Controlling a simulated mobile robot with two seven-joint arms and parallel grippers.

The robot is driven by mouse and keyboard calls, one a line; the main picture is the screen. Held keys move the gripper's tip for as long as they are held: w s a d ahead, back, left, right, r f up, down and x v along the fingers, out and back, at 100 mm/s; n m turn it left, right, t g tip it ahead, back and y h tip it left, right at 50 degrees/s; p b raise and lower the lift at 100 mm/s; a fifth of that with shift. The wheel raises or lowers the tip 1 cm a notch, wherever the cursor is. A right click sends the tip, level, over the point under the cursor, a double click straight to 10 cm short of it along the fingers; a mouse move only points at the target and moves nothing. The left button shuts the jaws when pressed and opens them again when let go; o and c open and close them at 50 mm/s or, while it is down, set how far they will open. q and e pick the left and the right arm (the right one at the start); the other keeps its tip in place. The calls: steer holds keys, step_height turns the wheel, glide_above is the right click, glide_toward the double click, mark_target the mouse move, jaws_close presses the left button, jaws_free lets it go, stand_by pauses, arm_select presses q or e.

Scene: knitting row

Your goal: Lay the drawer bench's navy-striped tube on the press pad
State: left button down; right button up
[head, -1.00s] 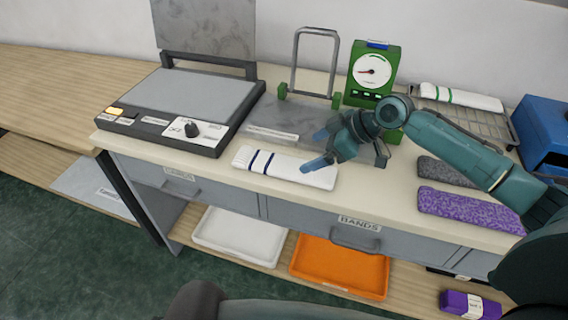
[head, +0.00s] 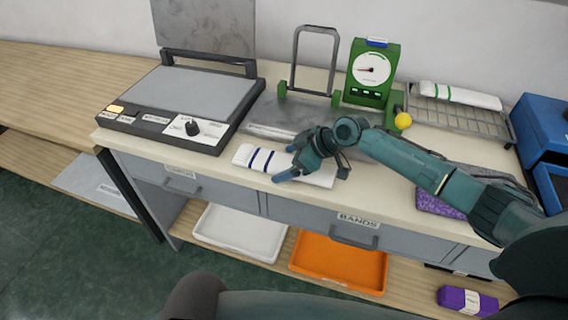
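The navy-striped tube (head: 255,156) is a white, flat roll lying along the front edge of the drawer bench, with navy bands near its left end. My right gripper (head: 287,163) is over its middle, fingers apart across the tube's width; I cannot tell whether they touch it. The gripper hides part of the tube, and its right end shows beyond the hand. The press pad (head: 195,94) is the bare grey plate of the black press at the bench's left back. My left gripper is not in view.
A frame with a metal plate (head: 290,116) and a green dial gauge (head: 370,72) stand behind the tube. A green-striped tube (head: 460,95) lies on a wire rack (head: 470,120). A purple piece (head: 435,201) lies under my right arm. The press's knob (head: 192,128) sits at its front.

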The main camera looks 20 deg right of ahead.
steer(key=c, duration=1)
steer(key=shift+c, duration=0.2)
steer(key=shift+r, duration=0.15)
